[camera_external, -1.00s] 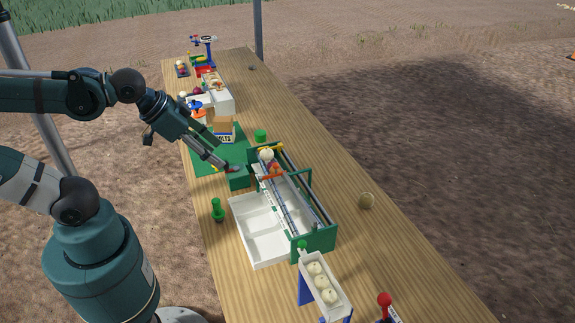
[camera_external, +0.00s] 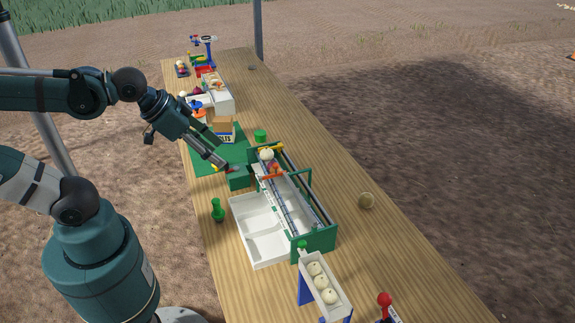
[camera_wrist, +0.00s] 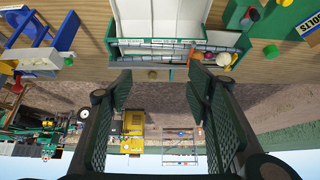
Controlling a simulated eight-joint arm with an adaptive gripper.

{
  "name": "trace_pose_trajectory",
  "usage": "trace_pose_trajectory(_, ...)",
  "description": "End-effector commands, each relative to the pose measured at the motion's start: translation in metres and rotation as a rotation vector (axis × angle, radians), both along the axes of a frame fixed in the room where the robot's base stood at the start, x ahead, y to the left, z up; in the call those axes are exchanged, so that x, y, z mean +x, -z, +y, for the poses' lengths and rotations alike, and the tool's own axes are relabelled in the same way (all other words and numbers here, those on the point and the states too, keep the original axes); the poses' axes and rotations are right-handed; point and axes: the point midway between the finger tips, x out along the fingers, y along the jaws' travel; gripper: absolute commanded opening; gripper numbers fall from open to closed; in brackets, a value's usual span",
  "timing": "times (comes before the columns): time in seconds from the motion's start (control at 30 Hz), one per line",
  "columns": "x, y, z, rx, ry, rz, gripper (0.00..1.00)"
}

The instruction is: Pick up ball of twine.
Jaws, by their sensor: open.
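The ball of twine appears to be the small tan-brown ball (camera_external: 366,200) on the bare wood to the right of the green-framed machine. A small brownish round thing (camera_wrist: 152,74), probably the same ball, shows beyond the machine in the wrist view, between my fingers in the picture. My gripper (camera_external: 229,170) is at the machine's left side, over the green area and well apart from the ball. In the wrist view my gripper (camera_wrist: 160,88) has its two fingers spread wide with nothing between them.
The green-framed machine (camera_external: 318,243) with its white tray (camera_external: 262,245) stands between my gripper and the ball. A white chute (camera_external: 322,285) with pale balls, a red-knobbed lever (camera_external: 385,300) and a green peg (camera_external: 218,210) are nearby. The wood around the ball is clear.

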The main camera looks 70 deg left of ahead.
Motion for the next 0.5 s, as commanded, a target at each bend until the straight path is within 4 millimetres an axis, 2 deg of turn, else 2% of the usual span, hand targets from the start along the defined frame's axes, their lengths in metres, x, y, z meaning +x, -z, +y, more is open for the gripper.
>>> trace_pose_trajectory(0.27, 0.023, -0.012, -0.001, 0.029, 0.051, 0.026, 0.49)
trace_pose_trajectory(0.5, 0.057, -0.024, -0.003, 0.069, 0.127, 0.063, 0.49)
